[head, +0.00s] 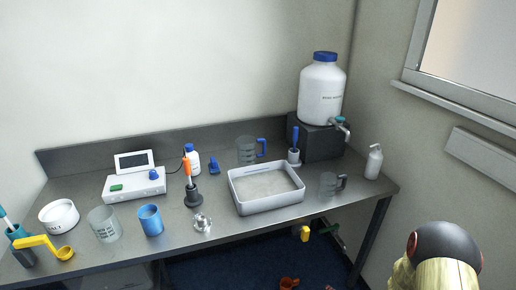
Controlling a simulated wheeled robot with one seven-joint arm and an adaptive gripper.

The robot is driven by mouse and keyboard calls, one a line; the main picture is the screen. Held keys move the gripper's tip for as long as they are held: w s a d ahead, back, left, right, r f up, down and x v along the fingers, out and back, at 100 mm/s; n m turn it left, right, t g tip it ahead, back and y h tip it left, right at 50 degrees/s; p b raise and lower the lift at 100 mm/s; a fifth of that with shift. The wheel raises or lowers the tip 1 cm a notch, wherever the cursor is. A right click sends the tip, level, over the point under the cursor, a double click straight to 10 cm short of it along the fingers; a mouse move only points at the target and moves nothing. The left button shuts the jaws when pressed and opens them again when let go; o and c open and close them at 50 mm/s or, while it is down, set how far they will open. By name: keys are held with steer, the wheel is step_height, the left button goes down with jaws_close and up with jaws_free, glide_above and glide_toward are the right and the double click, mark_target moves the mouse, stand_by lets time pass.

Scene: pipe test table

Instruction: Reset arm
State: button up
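The only part of my arm that shows in the head view is a rounded black and cream link at the lower right. My gripper is not in view, so I cannot see its fingers or whether it holds anything. The steel table (325,200) stands in front of me against the wall. I see no part of the arm over the table top.
A grey tray (268,208), blue cup (151,220), glass beaker (105,224), white bowl (59,217), meter (134,184) and orange-topped probe (189,180) stand on the table. A large white jug (321,92) sits on a dark block (316,142). A window (468,50) is at right.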

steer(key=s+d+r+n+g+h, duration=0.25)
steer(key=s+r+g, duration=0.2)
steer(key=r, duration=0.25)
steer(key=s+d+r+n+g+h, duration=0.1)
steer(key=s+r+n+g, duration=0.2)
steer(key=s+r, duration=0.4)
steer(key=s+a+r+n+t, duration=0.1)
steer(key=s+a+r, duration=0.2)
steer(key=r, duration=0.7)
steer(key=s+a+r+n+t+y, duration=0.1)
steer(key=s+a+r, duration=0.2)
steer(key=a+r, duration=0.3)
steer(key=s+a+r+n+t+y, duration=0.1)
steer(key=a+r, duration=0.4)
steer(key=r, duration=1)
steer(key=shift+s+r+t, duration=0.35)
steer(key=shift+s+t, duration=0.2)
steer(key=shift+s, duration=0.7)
